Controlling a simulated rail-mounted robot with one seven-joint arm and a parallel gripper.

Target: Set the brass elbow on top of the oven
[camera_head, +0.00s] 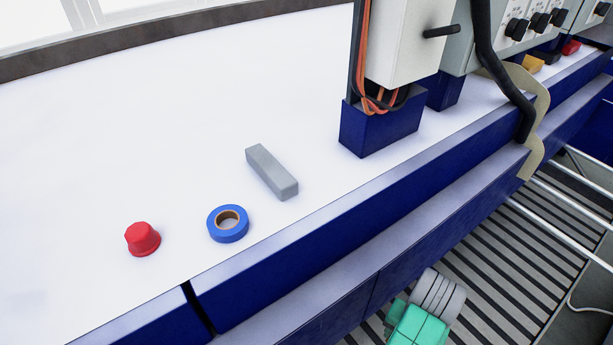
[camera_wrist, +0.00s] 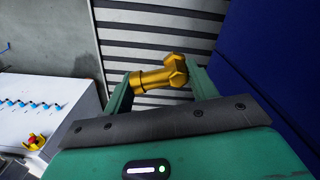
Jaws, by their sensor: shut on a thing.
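The brass elbow (camera_wrist: 152,80) is a gold-coloured bent pipe piece with a hexagonal end, seen in the wrist view. My gripper (camera_wrist: 160,82) is shut on it, with one green finger at each side. The elbow is held over a dark and light slatted surface, with its hexagonal end toward the right finger. The elbow does not show in the head view, where a green part of my arm (camera_head: 420,325) appears at the bottom edge. I cannot pick out the oven with certainty in either view.
A white bench (camera_head: 90,140) holds a red cap (camera_head: 142,239), blue tape roll (camera_head: 228,224) and grey block (camera_head: 271,172). Cabinets with black knobs (camera_head: 517,29) stand at upper right. In the wrist view, a white box (camera_wrist: 45,115) with blue fittings stands left; a blue panel (camera_wrist: 265,50) is right.

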